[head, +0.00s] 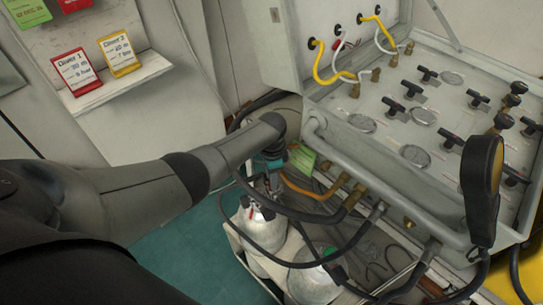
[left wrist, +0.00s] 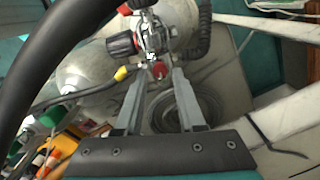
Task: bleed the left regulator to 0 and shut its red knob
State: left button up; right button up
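My left gripper (head: 270,162) points down over the left of two gas bottles (head: 258,226) in the head view; its fingers are mostly hidden there. In the left wrist view the fingers (left wrist: 160,76) are spread, with the red knob (left wrist: 159,75) between their tips. A gap seems to show on each side of the knob; contact is not clear. The metal regulator (left wrist: 151,36) sits just beyond the red knob, with a black round knob (left wrist: 122,45) on its left. Its gauge reading cannot be read. My right gripper is not in view.
A second bottle (head: 314,282) stands to the right. Black hoses and an orange hose (head: 305,190) run close to my gripper. The air panel (head: 385,135) with black valve handles is at the right. A black handset-like thing (head: 482,190) hangs at its front. A shelf (head: 118,86) holds cards.

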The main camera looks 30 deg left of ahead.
pick_arm(q)
notch_tip(320, 180, up, 13)
jog(key=p, duration=0.4)
jog(key=shift+r, duration=0.2)
